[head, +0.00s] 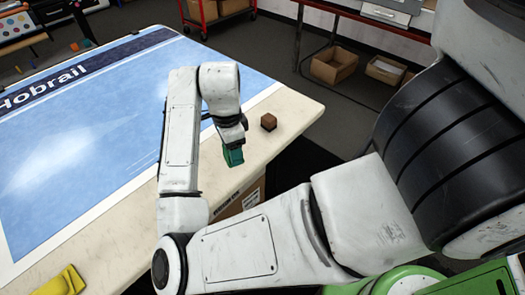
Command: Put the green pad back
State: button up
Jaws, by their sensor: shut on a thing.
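My gripper (233,144) is shut on a green pad (233,156). It holds the pad at the near right edge of the table, over the cream border beside the blue printed film. The fingertips are small and partly hidden by my arm's wrist. I cannot tell whether the pad touches the table.
The table (290,110) carries a blue film (90,130) with a dark "Hobrail" band. A yellow object (65,281) lies at the near left. Cardboard boxes (334,66) stand on the floor beyond.

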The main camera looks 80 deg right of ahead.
jog(key=shift+s, duration=0.3)
jog(key=w+d+f, duration=0.1)
jog(key=d+f, duration=0.2)
jog(key=d, duration=0.1)
jog(key=w+d+f+b, duration=0.1)
jog(key=d+f, duration=0.2)
jog(key=d, duration=0.1)
jog(key=w+d+f+b, duration=0.1)
jog(key=d+f, duration=0.2)
jog(key=d, duration=0.1)
jog(key=shift+w+d, duration=0.2)
jog(key=shift+d, duration=0.1)
jog(key=shift+w+d+f, duration=0.1)
jog(key=shift+d+f, duration=0.25)
jog(key=shift+f, duration=1.7)
jog(key=o, duration=1)
jog(key=shift+f, duration=0.1)
